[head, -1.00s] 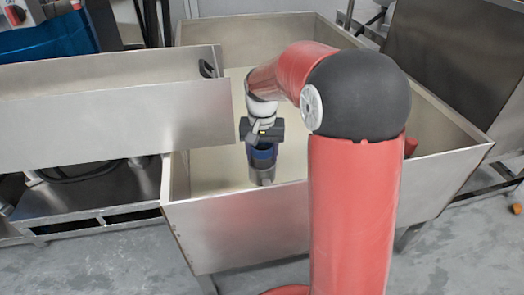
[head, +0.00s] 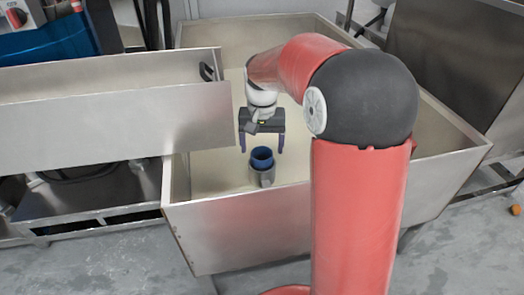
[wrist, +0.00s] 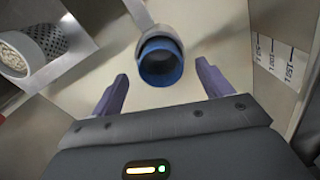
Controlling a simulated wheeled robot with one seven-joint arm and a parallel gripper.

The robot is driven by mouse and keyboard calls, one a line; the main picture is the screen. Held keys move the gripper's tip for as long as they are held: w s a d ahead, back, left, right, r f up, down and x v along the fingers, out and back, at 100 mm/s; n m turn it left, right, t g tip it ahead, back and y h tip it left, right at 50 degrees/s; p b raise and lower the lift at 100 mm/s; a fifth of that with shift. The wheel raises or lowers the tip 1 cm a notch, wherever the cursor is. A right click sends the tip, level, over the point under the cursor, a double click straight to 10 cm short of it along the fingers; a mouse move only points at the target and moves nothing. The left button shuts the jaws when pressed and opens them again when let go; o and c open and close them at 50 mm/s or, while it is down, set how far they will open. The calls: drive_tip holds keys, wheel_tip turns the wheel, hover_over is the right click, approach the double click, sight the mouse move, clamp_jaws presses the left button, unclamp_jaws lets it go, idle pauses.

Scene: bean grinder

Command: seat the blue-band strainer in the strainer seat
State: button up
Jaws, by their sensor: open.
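The blue-band strainer (head: 262,154) stands upright in a grey cylindrical holder (head: 264,178), which looks like the strainer seat, near the front wall of the basin. Its blue rim rises above the holder; how deep it sits is hidden. In the wrist view the blue strainer (wrist: 161,67) shows as a dark-mouthed ring inside the grey holder (wrist: 158,32). My gripper (head: 262,148) is open and empty, just behind and above the strainer. Its fingers are spread wide on both sides, apart from the strainer.
The basin (head: 228,232) has raised metal walls around the holder. A metal trough (head: 120,120) stands at the left. The wrist view shows a perforated cylinder (wrist: 46,38) and a container of pale beans (wrist: 12,55) at upper left. The floor behind my gripper is clear.

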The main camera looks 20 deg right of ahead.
drive_tip(key=shift+r, duration=1.85)
